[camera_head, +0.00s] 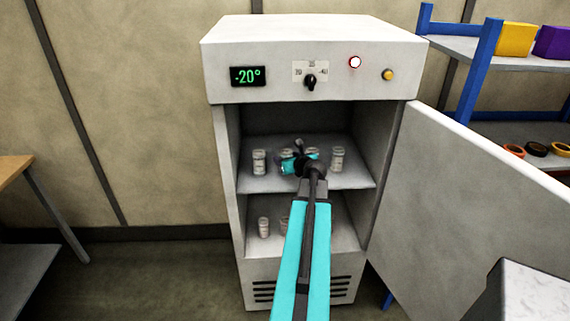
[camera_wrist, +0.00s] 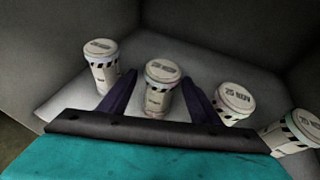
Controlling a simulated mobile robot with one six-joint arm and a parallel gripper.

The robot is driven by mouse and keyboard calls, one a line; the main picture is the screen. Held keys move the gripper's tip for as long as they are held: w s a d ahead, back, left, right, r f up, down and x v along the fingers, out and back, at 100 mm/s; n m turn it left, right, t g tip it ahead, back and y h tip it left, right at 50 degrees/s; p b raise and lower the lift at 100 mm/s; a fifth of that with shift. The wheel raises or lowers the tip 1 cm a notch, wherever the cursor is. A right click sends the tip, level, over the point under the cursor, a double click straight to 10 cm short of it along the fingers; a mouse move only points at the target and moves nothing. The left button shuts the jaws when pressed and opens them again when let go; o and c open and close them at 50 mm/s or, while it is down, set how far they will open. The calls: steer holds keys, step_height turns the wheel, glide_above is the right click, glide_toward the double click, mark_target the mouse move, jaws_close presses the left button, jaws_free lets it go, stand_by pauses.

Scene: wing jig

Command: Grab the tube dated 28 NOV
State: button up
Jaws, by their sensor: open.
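Several white lidded tubes stand upright on the freezer's upper shelf. In the wrist view, one tube (camera_wrist: 159,100) stands between the fingers of my open gripper (camera_wrist: 162,88); its lid date is blurred and I cannot read it for sure. Another tube (camera_wrist: 103,72) is to the left, its date also unreadable. To the right is a tube (camera_wrist: 233,101) whose lid seems to read 25 NOV, and a further tube (camera_wrist: 293,130) at the edge with an unclear date. I cannot tell which is dated 28 NOV. In the head view, my wrist hides the middle tubes.
The freezer (camera_head: 310,82) shows -20° and its door (camera_head: 470,200) stands open to the right. The upper shelf (camera_head: 262,185) has walls close on both sides. A lower shelf holds more tubes (camera_head: 264,227). A blue rack (camera_head: 480,70) stands at the right.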

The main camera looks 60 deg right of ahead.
steer(key=shift+p+x, duration=0.75)
steer(key=shift+x, duration=1.85)
steer(key=shift+s+d+f, duration=0.1)
steer(key=c, duration=1.2)
steer(key=shift+p, duration=0.35)
